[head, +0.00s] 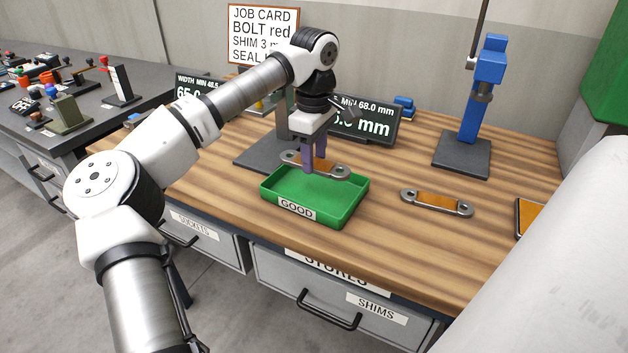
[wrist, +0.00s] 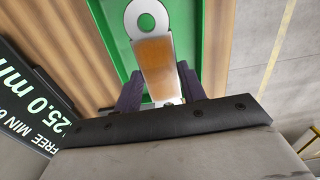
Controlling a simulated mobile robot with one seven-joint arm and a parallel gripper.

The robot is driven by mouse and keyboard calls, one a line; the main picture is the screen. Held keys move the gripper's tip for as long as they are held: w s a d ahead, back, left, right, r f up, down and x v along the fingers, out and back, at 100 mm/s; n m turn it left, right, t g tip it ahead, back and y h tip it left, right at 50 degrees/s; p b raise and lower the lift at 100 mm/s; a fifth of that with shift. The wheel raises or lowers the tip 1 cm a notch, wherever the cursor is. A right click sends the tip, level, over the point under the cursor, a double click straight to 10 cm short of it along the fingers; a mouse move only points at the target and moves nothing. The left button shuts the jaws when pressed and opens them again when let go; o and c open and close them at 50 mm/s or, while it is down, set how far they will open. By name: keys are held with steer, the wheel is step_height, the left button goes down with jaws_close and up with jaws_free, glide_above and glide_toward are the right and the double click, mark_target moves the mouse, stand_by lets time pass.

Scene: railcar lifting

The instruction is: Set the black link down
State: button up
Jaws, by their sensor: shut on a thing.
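My gripper (head: 314,165), with purple fingers, is shut on a link (head: 337,172) with grey ringed ends and an orange middle. The held link is roughly level above the green tray marked GOOD (head: 352,200). In the wrist view this link (wrist: 155,58) lies between the two fingers, with the green tray floor behind it. A second link of the same kind (head: 437,201) lies flat on the wooden bench to the right of the tray. I see no link that looks black all over; the middles of both links look orange.
A blue post on a dark base (head: 462,153) stands at the back right. Display boards (head: 372,124) and a dark stand base (head: 262,158) are behind the tray. An orange-faced item (head: 525,218) is at the right edge. The bench between tray and second link is clear.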

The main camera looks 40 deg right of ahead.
mark_target(314, 194)
steer(key=shift+f+p, duration=0.4)
steer(key=shift+f, duration=3.2)
steer(key=shift+f, duration=0.2)
steer(key=o, duration=1.3)
steer(key=shift+o, duration=0.2)
step_height(314, 194, up, 12)
steer(key=shift+r+b, duration=0.2)
steer(key=shift+b, duration=0.45)
